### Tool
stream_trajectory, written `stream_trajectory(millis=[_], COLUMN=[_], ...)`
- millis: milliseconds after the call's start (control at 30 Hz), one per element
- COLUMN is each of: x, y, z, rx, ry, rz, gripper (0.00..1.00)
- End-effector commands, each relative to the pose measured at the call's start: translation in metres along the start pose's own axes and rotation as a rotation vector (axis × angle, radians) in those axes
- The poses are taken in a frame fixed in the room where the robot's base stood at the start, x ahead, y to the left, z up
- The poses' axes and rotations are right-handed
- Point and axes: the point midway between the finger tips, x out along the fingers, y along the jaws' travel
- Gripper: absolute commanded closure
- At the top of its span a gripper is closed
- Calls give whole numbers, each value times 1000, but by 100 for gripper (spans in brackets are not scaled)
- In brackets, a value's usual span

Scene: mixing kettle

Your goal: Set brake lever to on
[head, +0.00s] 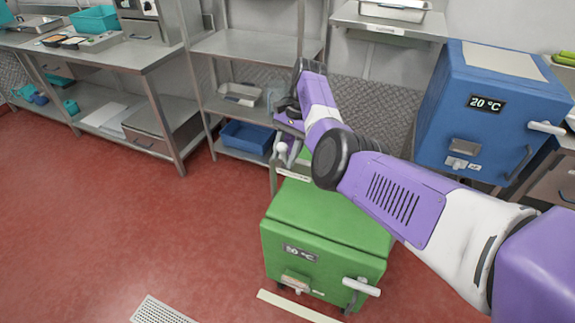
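A grey lever with a round knob (281,149) stands at the back of the green box (328,225), by a metal rail. It looks like the brake lever, but I cannot read its label or tell its setting. My purple and white arm reaches in from the right, over the green box. My gripper (287,108) is at the arm's far end, above the knob in the picture. It is small and dark, and partly hidden by my arm. I cannot see whether its fingers are open or touch anything.
A blue box (490,115) marked 20 °C stands at the right. A steel shelf unit (258,46) with a blue bin (247,137) is behind the gripper. A steel table (95,57) is at the left. The red floor (110,220) at the left is mostly clear.

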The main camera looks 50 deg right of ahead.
Motion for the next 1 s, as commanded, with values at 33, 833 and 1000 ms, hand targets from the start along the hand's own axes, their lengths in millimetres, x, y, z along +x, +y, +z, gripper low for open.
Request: stream_trajectory(millis=[33, 833, 1000], x=[2, 25, 25], y=[0, 0, 0], z=[0, 0, 0], rx=[0, 0, 0], ry=[0, 0, 0], rz=[1, 1, 1], gripper=[61, 61, 77])
